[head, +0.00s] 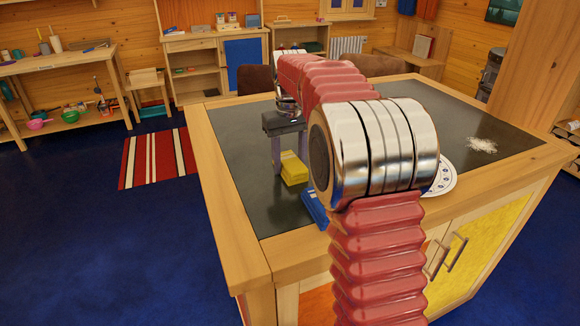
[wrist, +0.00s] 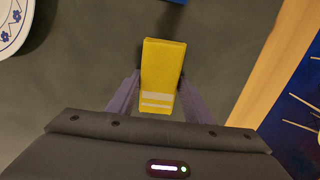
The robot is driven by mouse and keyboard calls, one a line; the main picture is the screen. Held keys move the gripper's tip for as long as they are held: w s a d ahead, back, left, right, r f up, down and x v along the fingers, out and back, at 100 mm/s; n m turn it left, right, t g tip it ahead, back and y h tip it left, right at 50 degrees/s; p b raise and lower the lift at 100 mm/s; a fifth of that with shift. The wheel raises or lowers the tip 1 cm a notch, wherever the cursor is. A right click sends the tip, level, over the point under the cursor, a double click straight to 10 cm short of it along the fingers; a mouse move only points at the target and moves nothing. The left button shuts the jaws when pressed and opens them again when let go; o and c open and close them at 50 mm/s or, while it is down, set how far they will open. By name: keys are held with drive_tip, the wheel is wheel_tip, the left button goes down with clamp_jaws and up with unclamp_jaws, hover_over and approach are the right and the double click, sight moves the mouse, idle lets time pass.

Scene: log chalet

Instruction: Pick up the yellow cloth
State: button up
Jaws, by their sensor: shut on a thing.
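The yellow cloth (head: 293,170) is a folded block at the dark top of the island. In the wrist view the yellow cloth (wrist: 163,70) lies between the two purple fingers, with two pale stripes at its near end. My gripper (head: 289,158) points down and is shut on the cloth, one finger at each side. It also shows in the wrist view (wrist: 160,80). I cannot tell whether the cloth touches the top or hangs just above it.
A blue folded cloth (head: 314,208) lies close by, nearer the island's front edge. A patterned white plate (head: 447,178) is partly hidden behind my arm. A patch of white crumbs (head: 481,146) lies at right. The island top (head: 235,140) is bare at left.

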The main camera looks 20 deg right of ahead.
sight(290, 161)
drive_tip(key=shift+c, duration=0.5)
wheel_tip(290, 161, up, 10)
idle(0.4)
idle(0.3)
drive_tip(key=o, duration=0.5)
drive_tip(key=shift+c, duration=0.2)
drive_tip(key=c, duration=0.4)
drive_tip(key=shift+s, duration=0.1)
